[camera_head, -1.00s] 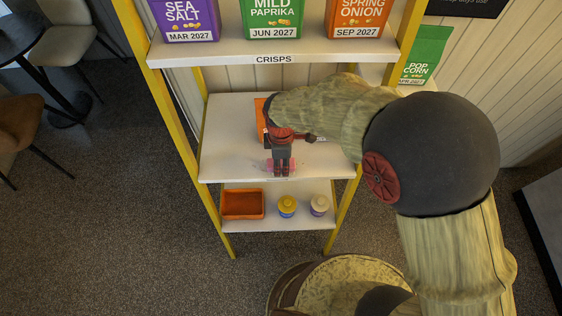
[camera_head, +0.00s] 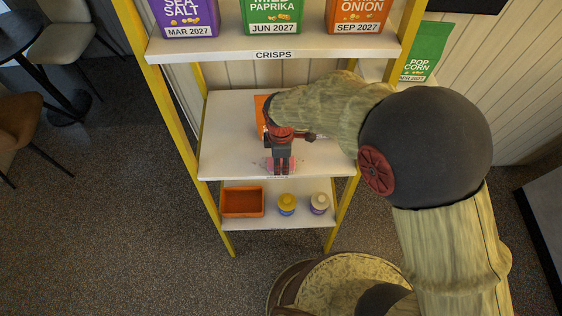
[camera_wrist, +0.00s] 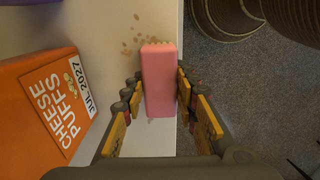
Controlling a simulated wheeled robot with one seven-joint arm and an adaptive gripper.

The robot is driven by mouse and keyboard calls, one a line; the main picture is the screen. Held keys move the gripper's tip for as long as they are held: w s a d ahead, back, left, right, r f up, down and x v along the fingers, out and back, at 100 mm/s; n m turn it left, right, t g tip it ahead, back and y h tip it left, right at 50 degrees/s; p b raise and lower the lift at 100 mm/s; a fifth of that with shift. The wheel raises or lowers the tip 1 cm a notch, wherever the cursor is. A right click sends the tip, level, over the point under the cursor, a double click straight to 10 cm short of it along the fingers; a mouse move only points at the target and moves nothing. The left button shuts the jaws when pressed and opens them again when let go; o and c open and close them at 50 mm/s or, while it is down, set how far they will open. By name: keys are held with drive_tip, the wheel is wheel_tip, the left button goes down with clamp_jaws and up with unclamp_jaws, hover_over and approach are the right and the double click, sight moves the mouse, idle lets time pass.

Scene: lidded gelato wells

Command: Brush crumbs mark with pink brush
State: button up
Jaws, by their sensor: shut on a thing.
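The pink brush (camera_wrist: 159,80) is held between the fingers of my gripper (camera_wrist: 158,100), which is shut on it. In the head view my gripper (camera_head: 281,164) is low over the front edge of the middle shelf, with only a little pink showing at its sides. The crumbs mark (camera_wrist: 143,32) is a patch of tan specks on the white shelf, beside the far end of the brush in the wrist view. A few more specks show close to the brush. I cannot tell whether the bristles touch the shelf.
An orange cheese puffs bag (camera_wrist: 48,100) stands on the same middle shelf (camera_head: 225,150). Crisps bags fill the shelf above. Below are an orange tray (camera_head: 242,202), a yellow-lidded jar (camera_head: 287,204) and a cream-lidded jar (camera_head: 319,203). The left part of the middle shelf is clear.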

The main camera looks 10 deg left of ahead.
drive_tip(key=shift+w+a+r, duration=0.1)
drive_tip(key=shift+w+a, duration=0.05)
drive_tip(key=shift+w, duration=0.4)
drive_tip(key=shift+w+a, duration=0.15)
drive_tip(key=shift+w, duration=0.4)
drive_tip(key=shift+s+d, duration=0.15)
drive_tip(key=shift+s, duration=0.45)
drive_tip(key=shift+s+d, duration=0.15)
drive_tip(key=shift+s, duration=0.4)
drive_tip(key=shift+w+a+f, duration=0.15)
drive_tip(key=shift+w, duration=0.4)
drive_tip(key=shift+w+a+f, duration=0.1)
drive_tip(key=shift+w, duration=0.45)
drive_tip(key=shift+s+d+r+p, duration=0.15)
drive_tip(key=shift+s+p, duration=0.1)
drive_tip(key=shift+s, duration=0.35)
drive_tip(key=shift+s+d+f+p, duration=0.1)
drive_tip(key=shift+s+d+p, duration=0.1)
drive_tip(key=shift+s, duration=0.4)
drive_tip(key=shift+w+a+r, duration=0.1)
drive_tip(key=shift+w+a, duration=0.1)
drive_tip(key=shift+w, duration=0.45)
drive_tip(key=shift+w+a+r, duration=0.1)
drive_tip(key=shift+w+a, duration=0.05)
drive_tip(key=shift+w, duration=0.45)
drive_tip(key=shift+s+d+f, duration=0.1)
drive_tip(key=shift+s+d, duration=0.05)
drive_tip(key=shift+s, duration=0.45)
drive_tip(key=shift+s+d+f, duration=0.1)
drive_tip(key=shift+s, duration=0.5)
